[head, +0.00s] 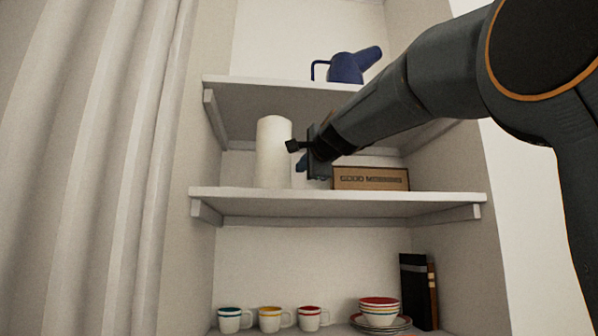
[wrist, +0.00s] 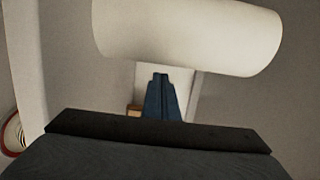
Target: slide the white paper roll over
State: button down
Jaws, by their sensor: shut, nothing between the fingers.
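The white paper roll (head: 272,153) stands upright on the middle shelf, left of centre in the head view. In the wrist view the paper roll (wrist: 190,32) fills the top, lying across the picture just beyond the fingertips. My gripper (head: 299,164) is at the roll's right side, at about its mid-height. In the wrist view my gripper (wrist: 160,80) has its blue fingers together and empty. The fingertips are close to the roll; I cannot tell whether they touch it.
A wooden sign (head: 371,179) lettered "GOOD M..." stands right of the roll on the middle shelf (head: 340,203). A blue watering can (head: 346,68) is on the shelf above. Mugs (head: 270,319), stacked bowls (head: 380,310) and books (head: 415,290) are below. A curtain (head: 90,170) hangs at left.

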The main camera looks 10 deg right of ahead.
jog(key=shift+w+d+f+b, duration=0.1)
jog(key=shift+d+b, duration=1)
jog(key=shift+d, duration=0.15)
jog(key=s+b, duration=0.1)
jog(key=s, duration=0.2)
jog(key=s+b, duration=0.1)
jog(key=s, duration=0.2)
jog(key=s+b, duration=0.1)
jog(key=s, duration=0.1)
jog(key=shift+s+d, duration=0.3)
jog(key=shift+s, duration=0.1)
jog(key=s+a+r+n+g+p, duration=0.1)
jog(key=s+a+r+n+p, duration=0.15)
jog(key=r+n, duration=0.3)
jog(key=s+a+r+n+h+p, duration=0.1)
jog(key=s+a+r+n+p, duration=0.1)
jog(key=s+a+r+n, duration=0.25)
jog(key=s+a+r+n+g+p, duration=0.1)
jog(key=a+r+n+p, duration=0.15)
jog(key=r+n, duration=0.4)
jog(key=w+f+p, duration=0.2)
jog(key=w+p, duration=0.3)
jog(key=w, duration=0.7)
jog(key=shift+a+n+p, duration=0.35)
jog(key=shift+n, duration=0.1)
jog(key=shift+w, duration=0.2)
jog(key=shift+s, duration=0.2)
